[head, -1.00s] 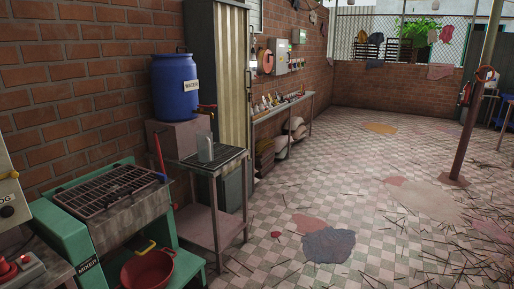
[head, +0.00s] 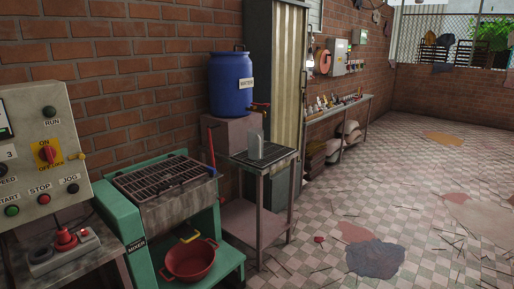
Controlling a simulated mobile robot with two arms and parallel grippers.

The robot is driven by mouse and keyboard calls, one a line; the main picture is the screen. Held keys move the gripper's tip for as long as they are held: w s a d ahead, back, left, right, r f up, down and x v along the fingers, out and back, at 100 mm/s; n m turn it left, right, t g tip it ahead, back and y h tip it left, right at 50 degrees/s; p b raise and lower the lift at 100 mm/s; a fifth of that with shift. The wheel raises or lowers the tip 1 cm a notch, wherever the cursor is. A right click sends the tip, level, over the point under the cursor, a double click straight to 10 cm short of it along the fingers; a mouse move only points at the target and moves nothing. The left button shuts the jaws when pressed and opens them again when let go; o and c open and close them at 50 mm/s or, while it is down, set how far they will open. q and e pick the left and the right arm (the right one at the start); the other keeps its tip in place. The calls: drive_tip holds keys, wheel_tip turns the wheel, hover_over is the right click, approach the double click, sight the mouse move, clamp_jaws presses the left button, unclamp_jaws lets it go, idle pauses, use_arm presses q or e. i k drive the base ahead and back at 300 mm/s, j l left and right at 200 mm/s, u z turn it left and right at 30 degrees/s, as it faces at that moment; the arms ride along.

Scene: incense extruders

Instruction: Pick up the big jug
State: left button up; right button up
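A grey metal jug (head: 256,144) stands upright on the dark top of a small metal table (head: 259,169), just in front of the blue water barrel. It is the only jug that I can make out, and its handle is hard to see at this size. Neither of my grippers shows in the head view.
A blue water barrel (head: 230,86) with a red tap stands on a block (head: 231,130). The green mixer (head: 125,215) holds a red basin (head: 189,261). A control panel (head: 42,150) is at left. The tiled floor (head: 330,215) has open room at right, with scattered sticks.

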sight(255, 136)
drive_tip(key=i+l+u, duration=0.15)
drive_tip(key=i, duration=0.3)
drive_tip(key=i+l+u, duration=0.1)
drive_tip(key=i, duration=0.35)
drive_tip(key=i+l+u, duration=0.15)
drive_tip(key=i, duration=0.25)
drive_tip(key=i+l+u, duration=0.1)
drive_tip(key=i+l, duration=0.2)
drive_tip(key=i, duration=0.1)
